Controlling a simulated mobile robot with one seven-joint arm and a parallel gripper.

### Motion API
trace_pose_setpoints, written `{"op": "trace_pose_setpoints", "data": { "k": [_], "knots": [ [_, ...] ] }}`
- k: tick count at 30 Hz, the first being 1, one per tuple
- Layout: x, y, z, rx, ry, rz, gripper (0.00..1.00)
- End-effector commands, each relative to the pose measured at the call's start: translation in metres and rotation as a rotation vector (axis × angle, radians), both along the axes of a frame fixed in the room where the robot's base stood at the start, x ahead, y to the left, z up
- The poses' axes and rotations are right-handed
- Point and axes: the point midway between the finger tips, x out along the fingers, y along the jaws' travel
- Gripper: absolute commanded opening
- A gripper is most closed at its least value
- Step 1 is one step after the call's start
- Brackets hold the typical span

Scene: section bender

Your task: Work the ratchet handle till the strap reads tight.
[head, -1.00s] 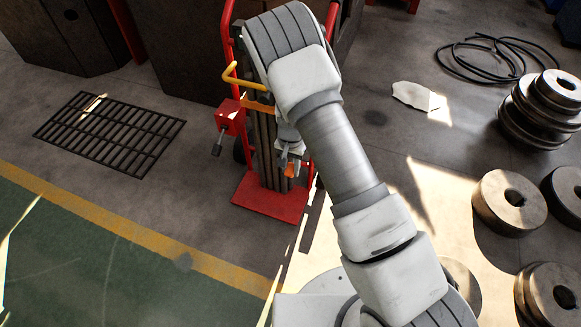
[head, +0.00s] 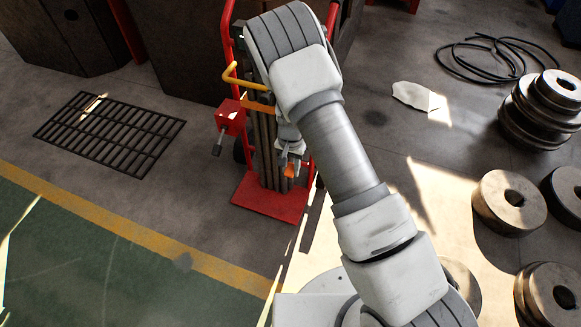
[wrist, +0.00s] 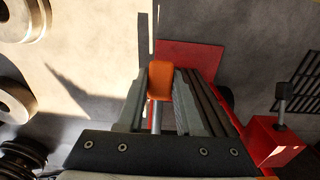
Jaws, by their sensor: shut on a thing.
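A red hand truck (head: 271,205) holds upright long bars (head: 266,150). An orange strap (head: 258,107) crosses the bars; my arm hides part of it. The orange grip of the ratchet handle (head: 289,171) sits low in front of the bars. My gripper (head: 290,160) comes down from above and is shut on this grip. In the wrist view the orange grip (wrist: 160,80) lies between the two fingers, with its grey shank below. The ratchet body is hidden, and no tightness reading can be made out.
A yellow bent lever (head: 240,80) and a red box with a dark-handled crank (head: 229,117) stick out left of the bars. A floor grate (head: 110,132) lies at left. Metal rolls (head: 510,201) and a black cable coil (head: 483,58) lie at right.

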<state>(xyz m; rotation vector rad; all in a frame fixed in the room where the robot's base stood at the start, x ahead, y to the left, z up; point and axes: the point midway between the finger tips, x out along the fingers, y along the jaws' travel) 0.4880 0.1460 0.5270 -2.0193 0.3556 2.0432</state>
Motion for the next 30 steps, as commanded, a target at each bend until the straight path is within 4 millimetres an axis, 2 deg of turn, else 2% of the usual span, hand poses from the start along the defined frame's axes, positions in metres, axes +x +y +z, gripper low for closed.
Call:
{"op": "trace_pose_setpoints", "data": {
  "k": [8,21,30],
  "knots": [
    [-0.003,0.001,0.015,0.043,0.112,-0.002,0.0],
    [-0.008,0.002,0.047,0.156,0.424,-0.001,0.0],
    [-0.009,0.003,0.063,0.207,0.566,0.0,0.0]
  ]
}}
